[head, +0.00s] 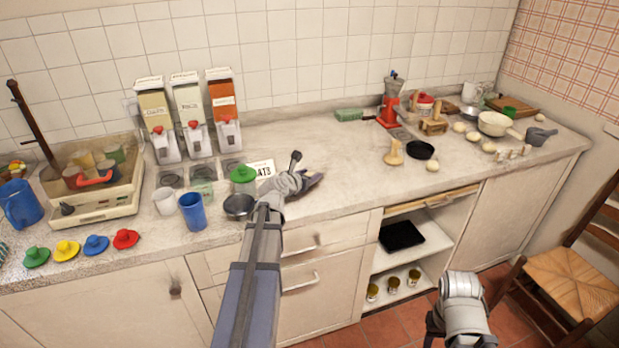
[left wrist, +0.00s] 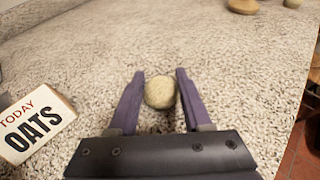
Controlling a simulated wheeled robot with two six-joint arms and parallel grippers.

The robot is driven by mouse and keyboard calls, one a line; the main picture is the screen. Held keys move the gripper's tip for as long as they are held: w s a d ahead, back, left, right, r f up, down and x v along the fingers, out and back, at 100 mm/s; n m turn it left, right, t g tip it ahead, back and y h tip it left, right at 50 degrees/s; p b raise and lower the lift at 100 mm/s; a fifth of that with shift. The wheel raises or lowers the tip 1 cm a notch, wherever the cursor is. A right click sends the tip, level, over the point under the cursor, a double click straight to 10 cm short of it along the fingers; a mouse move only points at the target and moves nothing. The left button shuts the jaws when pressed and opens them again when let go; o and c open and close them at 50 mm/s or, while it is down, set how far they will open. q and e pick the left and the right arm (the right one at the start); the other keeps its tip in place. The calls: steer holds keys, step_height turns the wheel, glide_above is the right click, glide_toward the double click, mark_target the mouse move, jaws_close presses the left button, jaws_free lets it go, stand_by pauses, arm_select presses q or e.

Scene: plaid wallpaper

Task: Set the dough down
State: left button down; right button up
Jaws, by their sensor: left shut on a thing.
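My left gripper (head: 314,181) is over the speckled counter, just right of the oats card (head: 263,168). In the left wrist view its two purple fingers (left wrist: 160,95) are shut on a round, pale ball of dough (left wrist: 160,91). The dough is low over the counter (left wrist: 95,60); whether it touches the surface I cannot tell. In the head view the dough is mostly hidden by the gripper. The oats card also shows at the left of the wrist view (left wrist: 32,126). My right gripper (head: 460,325) is low in front of the cabinets, its fingers largely hidden.
A wooden stamp (head: 394,153), a black pan (head: 421,150) and several more dough balls (head: 432,167) are to the right. The counter between is clear. A chair (head: 575,280) stands at far right.

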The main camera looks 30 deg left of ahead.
arm_select(q)
steer(key=shift+f, duration=0.1)
steer(key=c, duration=0.8)
jaws_free()
steer(key=shift+f, duration=0.1)
steer(key=o, duration=0.5)
steer(key=shift+c, duration=0.2)
steer(key=shift+r, duration=0.35)
steer(key=p+v, duration=0.4)
steer(key=v, duration=0.8)
steer(key=shift+f+p, duration=0.2)
steer(key=shift+p, duration=0.1)
